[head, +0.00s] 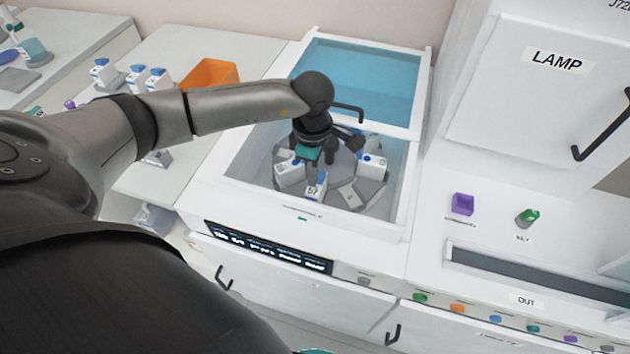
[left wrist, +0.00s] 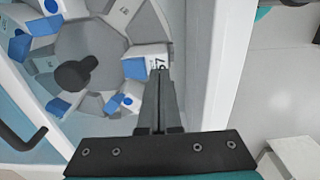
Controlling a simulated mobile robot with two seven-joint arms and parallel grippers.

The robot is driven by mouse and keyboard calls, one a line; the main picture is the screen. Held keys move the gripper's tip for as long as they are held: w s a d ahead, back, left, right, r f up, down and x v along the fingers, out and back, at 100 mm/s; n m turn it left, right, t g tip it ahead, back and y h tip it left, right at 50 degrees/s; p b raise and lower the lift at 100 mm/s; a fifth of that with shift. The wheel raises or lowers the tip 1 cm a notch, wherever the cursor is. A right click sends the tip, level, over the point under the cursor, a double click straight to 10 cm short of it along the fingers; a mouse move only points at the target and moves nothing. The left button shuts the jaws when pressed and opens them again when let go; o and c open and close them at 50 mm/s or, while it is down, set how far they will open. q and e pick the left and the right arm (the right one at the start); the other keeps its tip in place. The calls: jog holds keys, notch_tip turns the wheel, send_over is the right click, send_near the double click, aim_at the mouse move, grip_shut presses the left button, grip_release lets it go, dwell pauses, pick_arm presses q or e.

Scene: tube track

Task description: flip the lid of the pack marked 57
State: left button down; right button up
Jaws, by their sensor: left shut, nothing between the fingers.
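The pack marked 57 (head: 316,187) is a small white box with a blue cap. It stands at the front of the grey round carousel (head: 349,196) inside the open analyser bay. It also shows in the left wrist view (left wrist: 146,62), where its printed number faces my fingers. My left gripper (left wrist: 160,75) is shut and empty, its fingertips at or very close to the number face of the pack; I cannot tell if they touch. In the head view the left gripper (head: 318,150) hangs over the carousel, its fingertips partly hidden. My right gripper is not in view.
Other white packs, such as one at the right (head: 372,165) and one at the left (head: 289,170), stand around the carousel. A dark central knob (left wrist: 76,74) rises mid-carousel. The bay's white rim (head: 300,212) and the blue glazed lid (head: 362,75) with its handle bound the space.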

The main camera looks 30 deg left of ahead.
aim_at(313, 191)
pick_arm(q)
jog(key=shift+f+b, duration=1.45)
jog(key=shift+f, duration=0.2)
jog(key=shift+r, duration=0.15)
jog(key=shift+r+p, duration=0.3)
jog(key=shift+r, duration=0.05)
jog(key=shift+w+a+b, duration=0.1)
jog(key=shift+w+b, duration=0.3)
jog(key=shift+w, duration=0.1)
dwell(0.6)
